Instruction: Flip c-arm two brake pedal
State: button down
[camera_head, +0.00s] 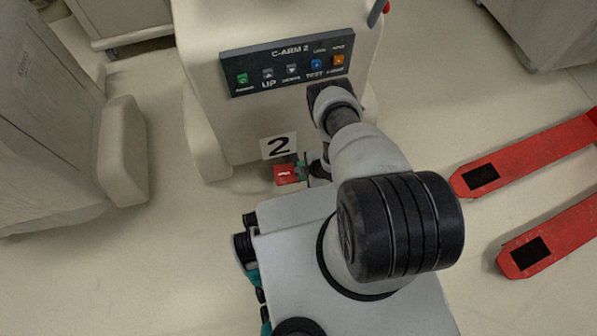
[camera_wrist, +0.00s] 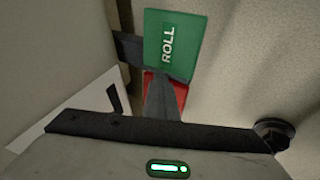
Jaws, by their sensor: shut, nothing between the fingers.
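The brake pedal of C-arm two is low on the cart's front, under the "2" sign (camera_head: 278,146). Its red plate (camera_head: 286,174) and a sliver of its green plate (camera_head: 301,167) show in the head view. In the wrist view the green plate (camera_wrist: 177,42), marked ROLL, is large at the top, with the red plate (camera_wrist: 181,92) partly hidden below it. My gripper (camera_wrist: 161,84) is shut and empty, its fingers in front of the red plate and close to the green plate's lower edge. I cannot tell whether they touch. In the head view, my arm largely hides the gripper.
The C-arm 2 cart (camera_head: 215,125) stands directly ahead, with a button panel (camera_head: 290,64) on top. A covered cart (camera_head: 45,120) stands at left. Red forks (camera_head: 530,155) lie low on the floor at right. Bare floor (camera_head: 150,260) shows at lower left.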

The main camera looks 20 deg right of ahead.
jog(key=shift+a+f, duration=0.2)
jog(key=shift+f, duration=0.5)
jog(key=shift+a+r+p, duration=0.3)
jog(key=shift+r, duration=0.35)
jog(key=shift+a+r+p, duration=0.15)
jog(key=shift+r+p, duration=0.3)
jog(key=shift+p, duration=0.05)
notch_tip(320, 180, up, 4)
jog(key=p, duration=0.3)
jog(key=shift+r, duration=0.2)
